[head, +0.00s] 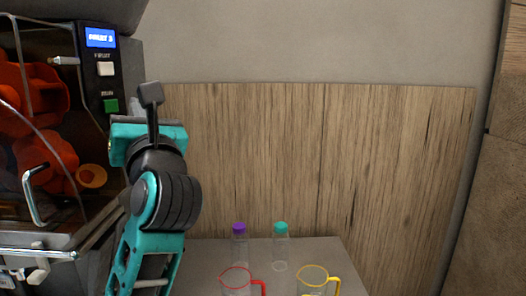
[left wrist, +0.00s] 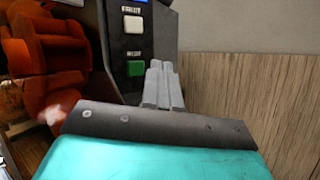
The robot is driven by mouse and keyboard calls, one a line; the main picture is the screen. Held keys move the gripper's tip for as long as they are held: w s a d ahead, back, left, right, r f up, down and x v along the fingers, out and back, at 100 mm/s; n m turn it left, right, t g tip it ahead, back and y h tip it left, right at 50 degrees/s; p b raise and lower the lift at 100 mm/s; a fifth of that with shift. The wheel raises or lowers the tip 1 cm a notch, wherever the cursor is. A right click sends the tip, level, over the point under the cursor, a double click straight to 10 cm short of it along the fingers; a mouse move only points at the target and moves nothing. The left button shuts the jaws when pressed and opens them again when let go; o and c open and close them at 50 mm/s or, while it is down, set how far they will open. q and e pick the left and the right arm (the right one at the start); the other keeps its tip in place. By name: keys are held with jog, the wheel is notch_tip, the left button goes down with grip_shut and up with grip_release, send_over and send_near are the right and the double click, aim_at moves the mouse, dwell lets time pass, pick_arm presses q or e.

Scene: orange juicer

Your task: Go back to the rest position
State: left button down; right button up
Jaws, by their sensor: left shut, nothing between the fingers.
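My left gripper (head: 151,95) is raised in front of the right edge of the orange juicer (head: 62,140), its fingers pointing up. The fingers are shut with nothing between them. In the left wrist view the closed fingers (left wrist: 163,85) stand beside the juicer's control panel, to the right of its green button (left wrist: 135,68). The panel in the head view has a blue display (head: 100,37), a white button (head: 106,69) and a green button (head: 111,105). I cannot tell whether the gripper touches the juicer. My right gripper is not in view.
A grey table (head: 330,250) holds a purple-capped bottle (head: 239,248), a teal-capped bottle (head: 280,250), a red-rimmed jug (head: 238,283) and a yellow-rimmed jug (head: 312,279). A wood panel (head: 320,150) covers the wall behind. The juicer's metal handle (head: 33,195) sticks out at left.

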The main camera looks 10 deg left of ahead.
pick_arm(q)
jog(key=s+d+f+m+t+h+p, duration=0.1)
jog(key=d+f+m+t+h+p, duration=0.35)
jog(key=f+m+h, duration=1)
jog(key=s+d+f+m+t+h, duration=0.1)
jog(key=d+f+m+h, duration=0.55)
jog(key=m, duration=1.45)
jog(key=s+f+m+g+y, duration=0.1)
jog(key=s+f+m+g, duration=0.2)
jog(key=f, duration=0.6)
jog(key=s+f+m+g+y+p, duration=0.1)
jog(key=s+f+m+g, duration=0.2)
jog(key=s+f, duration=0.3)
jog(key=s+f+m+g+y+p, duration=0.1)
jog(key=s+f+m+g, duration=0.2)
jog(key=f, duration=1)
jog(key=shift+s+d+f+m+g, duration=0.1)
jog(key=shift+s+m+g, duration=0.05)
jog(key=shift+s+g, duration=0.45)
jog(key=shift+s+f+m+g, duration=0.1)
jog(key=shift+s+g, duration=0.25)
jog(key=shift+s, duration=0.35)
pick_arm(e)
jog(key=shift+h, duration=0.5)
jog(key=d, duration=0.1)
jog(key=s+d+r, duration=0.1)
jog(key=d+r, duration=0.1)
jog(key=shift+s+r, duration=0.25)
